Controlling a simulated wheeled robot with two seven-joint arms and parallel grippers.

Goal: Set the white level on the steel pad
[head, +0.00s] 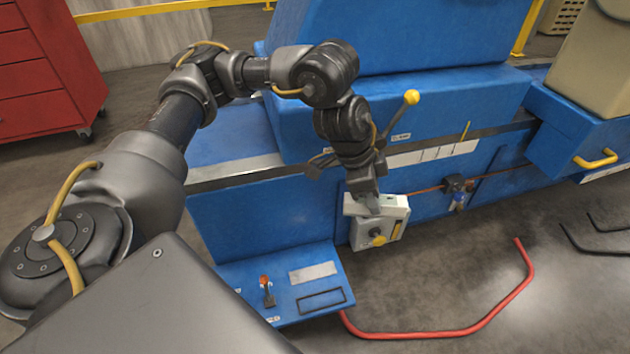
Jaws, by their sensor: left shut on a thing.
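The white level (364,236) is a boxy white block with yellow parts on its front. My left gripper (370,204) is shut on its top and holds it in front of the blue machine, to the right of the low blue shelf (236,278). A flat light grey plate, which looks like the steel pad (313,272), lies bare on that shelf, left of and lower in the picture than the level. The level appears apart from the pad. My right gripper is not in view.
An orange-topped lever (267,289) stands on the shelf left of the pad, and a black rectangular outline (321,300) lies in front of it. A yellow-knobbed lever (411,98) rises behind my left wrist. A red tube (440,333) curves over the floor at right.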

